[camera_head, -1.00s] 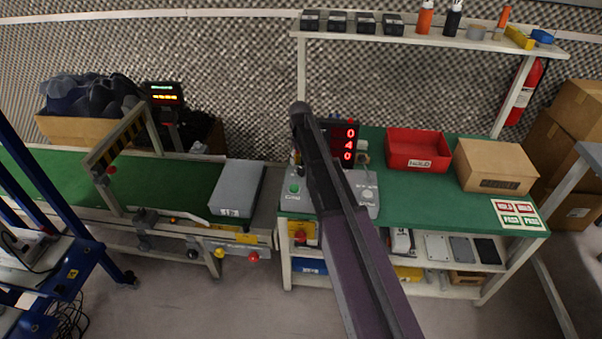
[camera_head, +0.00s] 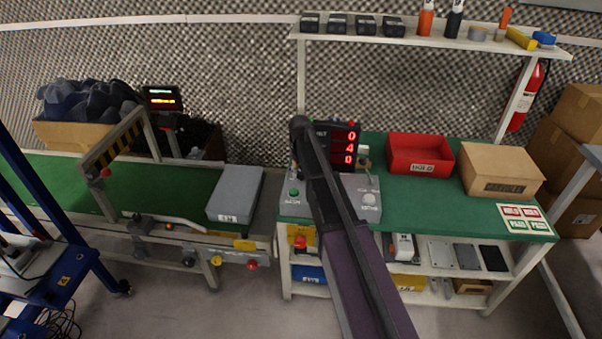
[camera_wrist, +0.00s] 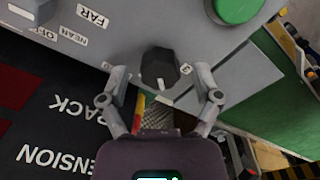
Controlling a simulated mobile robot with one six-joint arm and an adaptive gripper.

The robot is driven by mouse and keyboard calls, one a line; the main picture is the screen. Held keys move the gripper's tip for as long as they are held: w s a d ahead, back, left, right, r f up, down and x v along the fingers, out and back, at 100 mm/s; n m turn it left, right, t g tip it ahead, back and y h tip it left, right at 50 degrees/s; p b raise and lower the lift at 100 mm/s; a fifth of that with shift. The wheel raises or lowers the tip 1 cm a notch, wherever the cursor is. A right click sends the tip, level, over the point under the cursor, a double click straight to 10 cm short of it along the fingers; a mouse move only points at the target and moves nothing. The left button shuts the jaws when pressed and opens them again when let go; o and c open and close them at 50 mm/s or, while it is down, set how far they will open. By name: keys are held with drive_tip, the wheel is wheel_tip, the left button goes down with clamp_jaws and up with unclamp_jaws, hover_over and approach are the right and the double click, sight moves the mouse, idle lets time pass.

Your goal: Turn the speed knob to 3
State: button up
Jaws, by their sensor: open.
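A black knob (camera_wrist: 158,68) stands on a grey panel (camera_wrist: 225,70) in the wrist view. A small white label (camera_wrist: 186,70) that seems to read 3 is right of it. A pale mark shows near the knob's lower side; I cannot tell which number it points to. My gripper (camera_wrist: 161,80) is open, one finger on the left and one on the right of the knob, with gaps visible. In the head view my arm hides the knob and much of the grey control box (camera_head: 354,184).
A second knob (camera_wrist: 38,9) with OFF, NEAR and FAR labels and a green button (camera_wrist: 238,8) are close by. A red-digit display (camera_head: 346,146) stands behind the box. A red tray (camera_head: 419,153) and a cardboard box (camera_head: 500,170) sit on the green bench to the right.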

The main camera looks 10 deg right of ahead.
clamp_jaws()
drive_tip(key=shift+n, duration=0.4)
drive_tip(key=n, duration=0.8)
idle(0.3)
idle(0.5)
